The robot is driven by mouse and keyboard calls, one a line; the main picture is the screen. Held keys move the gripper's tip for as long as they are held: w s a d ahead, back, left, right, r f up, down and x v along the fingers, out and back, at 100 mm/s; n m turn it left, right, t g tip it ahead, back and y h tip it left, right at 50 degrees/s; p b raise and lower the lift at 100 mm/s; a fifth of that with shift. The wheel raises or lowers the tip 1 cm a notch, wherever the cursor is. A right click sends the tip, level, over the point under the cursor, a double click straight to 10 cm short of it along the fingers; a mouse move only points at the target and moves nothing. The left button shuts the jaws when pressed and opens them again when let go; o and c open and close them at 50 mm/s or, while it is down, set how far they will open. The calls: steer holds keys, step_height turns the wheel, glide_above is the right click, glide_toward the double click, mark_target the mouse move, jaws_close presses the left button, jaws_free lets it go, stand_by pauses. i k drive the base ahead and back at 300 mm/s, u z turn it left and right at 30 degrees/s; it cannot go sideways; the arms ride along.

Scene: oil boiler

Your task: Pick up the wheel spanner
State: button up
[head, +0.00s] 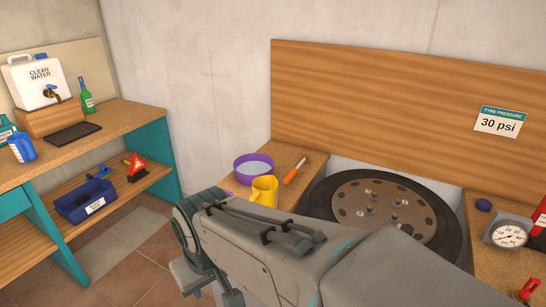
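I cannot make out a wheel spanner with certainty in the head view. The wheel (345,200), a black tyre with a brown rim and several studs, lies flat in a gap of the right bench. My arm crosses the lower middle and covers the wheel's near side and part of the bench. My gripper (224,295) is below the arm's far left end, mostly hidden by my own arm and the picture's lower edge. Its fingers do not show clearly, so I cannot tell whether it is open or holds anything.
A purple bowl (253,168), a yellow mug (264,189) and an orange-handled tool (296,171) stand or lie left of the wheel. A pressure gauge (508,235) is at right. On the left shelf are a blue bin (84,203) and a red warning triangle (137,168). Floor between benches is clear.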

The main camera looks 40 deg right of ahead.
mark_target(295, 172)
steer(key=z, duration=0.95)
steer(key=i, duration=0.85)
steer(key=z, duration=0.95)
